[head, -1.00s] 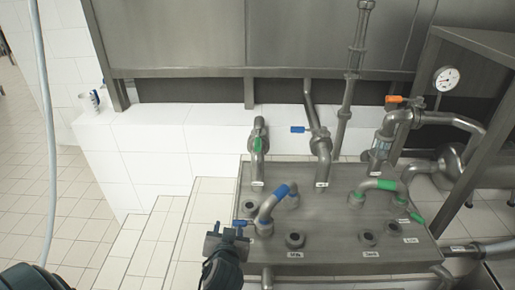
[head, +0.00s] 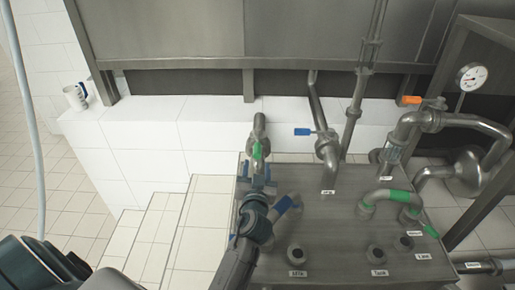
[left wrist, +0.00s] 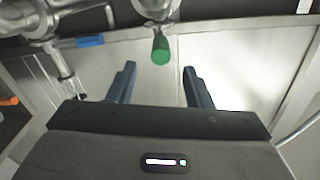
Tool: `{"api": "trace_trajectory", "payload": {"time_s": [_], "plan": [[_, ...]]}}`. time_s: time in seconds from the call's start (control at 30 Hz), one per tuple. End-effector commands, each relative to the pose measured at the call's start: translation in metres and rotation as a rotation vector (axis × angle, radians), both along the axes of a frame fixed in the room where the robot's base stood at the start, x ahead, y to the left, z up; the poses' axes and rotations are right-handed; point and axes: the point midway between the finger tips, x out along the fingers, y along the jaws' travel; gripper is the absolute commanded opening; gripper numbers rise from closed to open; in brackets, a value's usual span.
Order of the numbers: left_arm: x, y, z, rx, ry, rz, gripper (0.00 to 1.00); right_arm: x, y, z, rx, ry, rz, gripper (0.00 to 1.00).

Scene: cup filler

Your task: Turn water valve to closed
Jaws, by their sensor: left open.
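The left pipe's valve has a green handle (head: 257,151), the middle one a blue handle (head: 303,132), the right one an orange handle (head: 411,100). My left gripper (head: 257,174) is open, just in front of the green handle. In the left wrist view the green handle (left wrist: 160,51) lies just beyond and between the open fingertips (left wrist: 159,68), with no clear contact. The blue handle (left wrist: 90,41) is left of it there. My right gripper is not in view.
A green-sleeved bent pipe (head: 398,196) and a pressure gauge (head: 472,77) are at the right. A mug (head: 75,97) stands on the white tiled ledge (head: 130,112).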

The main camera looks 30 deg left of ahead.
Motion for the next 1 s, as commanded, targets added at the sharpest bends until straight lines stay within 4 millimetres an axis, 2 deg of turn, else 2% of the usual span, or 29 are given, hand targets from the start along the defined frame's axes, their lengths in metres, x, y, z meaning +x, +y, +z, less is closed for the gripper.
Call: {"api": "trace_trajectory", "payload": {"time_s": [0.03,0.2,0.4,0.77,0.8,1.0], "plan": [[0.01,0.005,0.005,0.004,0.0,0.0,0.46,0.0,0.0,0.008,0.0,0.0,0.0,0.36],[0.039,0.019,0.005,0.003,0.0,0.0,0.46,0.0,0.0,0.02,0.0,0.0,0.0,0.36],[0.061,0.029,0.003,0.001,0.0,0.0,0.46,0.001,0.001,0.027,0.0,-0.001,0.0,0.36],[0.066,0.032,0.0,0.0,0.001,0.0,0.46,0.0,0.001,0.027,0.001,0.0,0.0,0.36],[0.066,0.032,0.0,0.0,0.001,0.0,0.44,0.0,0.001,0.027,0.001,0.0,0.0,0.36],[0.066,0.032,0.0,-0.001,0.0,0.0,0.05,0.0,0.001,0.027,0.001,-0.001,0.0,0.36]]}}
